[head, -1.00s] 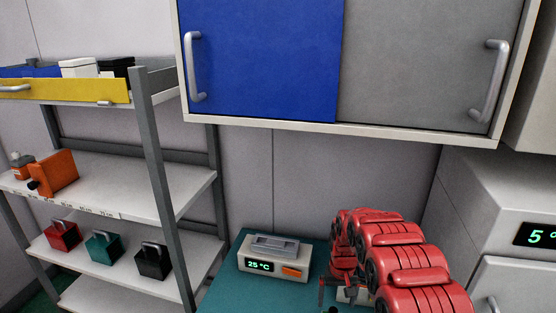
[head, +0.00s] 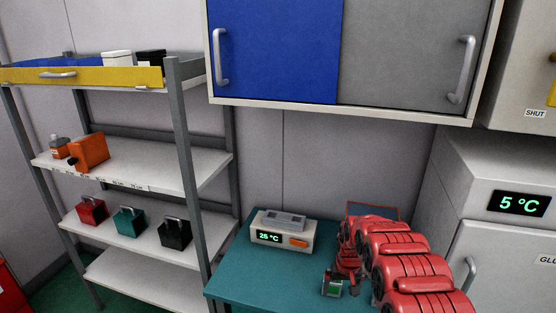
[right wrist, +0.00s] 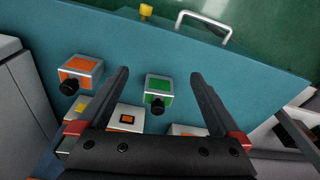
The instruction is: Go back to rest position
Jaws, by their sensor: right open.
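My right arm is red and comes into the head view from the lower right, reaching over the teal table (head: 250,280). In the right wrist view my right gripper (right wrist: 160,73) is open, its two dark fingers wide apart with nothing between the tips. Below it, a small box with a green top and black knob (right wrist: 158,91) stands on the table. A similar orange-topped box (right wrist: 81,70) stands to its left, outside the fingers. In the head view the gripper's fingers are mostly hidden by the arm. My left gripper is not in view.
A shelf rack (head: 185,140) stands at the left. A white device reading 25 °C (head: 283,236) sits at the table's back. A cabinet with a blue door (head: 275,50) hangs above. A white appliance reading 5 °C (head: 480,205) stands right. The table's front left is clear.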

